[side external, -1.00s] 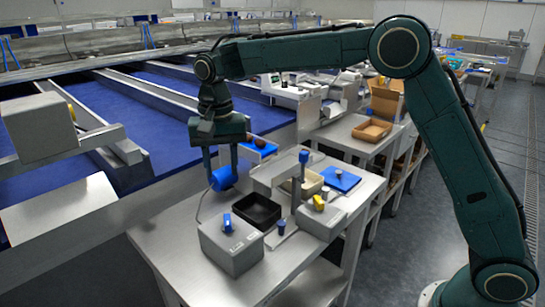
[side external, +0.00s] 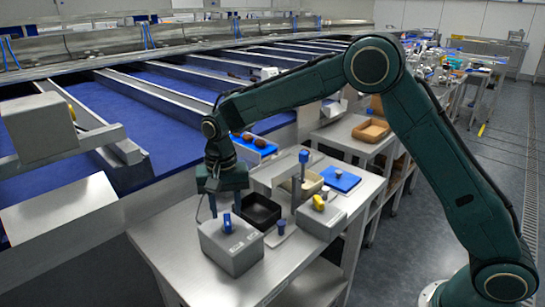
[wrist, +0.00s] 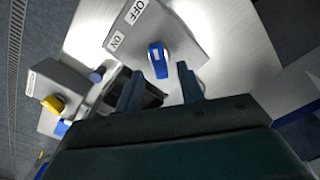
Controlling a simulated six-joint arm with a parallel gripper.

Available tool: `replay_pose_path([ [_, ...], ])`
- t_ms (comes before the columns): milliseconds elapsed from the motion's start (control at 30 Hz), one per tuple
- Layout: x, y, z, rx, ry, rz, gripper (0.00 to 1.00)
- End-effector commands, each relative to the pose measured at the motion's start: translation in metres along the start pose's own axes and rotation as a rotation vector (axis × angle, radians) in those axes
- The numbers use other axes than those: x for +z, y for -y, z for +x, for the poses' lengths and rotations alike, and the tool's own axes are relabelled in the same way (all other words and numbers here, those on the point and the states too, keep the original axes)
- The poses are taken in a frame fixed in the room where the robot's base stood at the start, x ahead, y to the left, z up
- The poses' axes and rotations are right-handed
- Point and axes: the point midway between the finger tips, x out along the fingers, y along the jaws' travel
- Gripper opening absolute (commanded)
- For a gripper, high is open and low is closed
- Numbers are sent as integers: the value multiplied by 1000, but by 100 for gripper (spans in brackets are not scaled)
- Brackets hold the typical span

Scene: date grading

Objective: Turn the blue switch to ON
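The blue switch (side external: 227,222) sits on top of a grey control box (side external: 232,248) at the near end of the steel table. In the wrist view the blue switch (wrist: 158,60) is an elongated knob, pointing nearer to the OFF label (wrist: 135,11) than to the ON label (wrist: 116,41). My gripper (side external: 225,208) hangs just above the box, fingers pointing down. In the wrist view my gripper (wrist: 159,90) has its fingers apart and nothing between them. The switch shows just beyond the fingertips; I see no contact.
A black tray (side external: 262,212) stands just behind the box. An upright post with a blue top (side external: 304,157) and a second grey box with a yellow knob (side external: 318,202) stand to the right. A blue plate (side external: 341,180) lies farther back. The table's front left is clear.

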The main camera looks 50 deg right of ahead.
Motion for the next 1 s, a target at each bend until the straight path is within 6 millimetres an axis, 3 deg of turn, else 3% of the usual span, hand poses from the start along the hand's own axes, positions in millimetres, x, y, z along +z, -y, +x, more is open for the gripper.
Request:
replay_pose_path([
  [233, 0, 0, 22, 1, 1, 0, 38],
  [600, 0, 0, 26, 0, 0, 0, 38],
  [800, 0, 0, 25, 0, 0, 0, 1],
  [1000, 0, 0, 25, 0, 0, -2, 0],
])
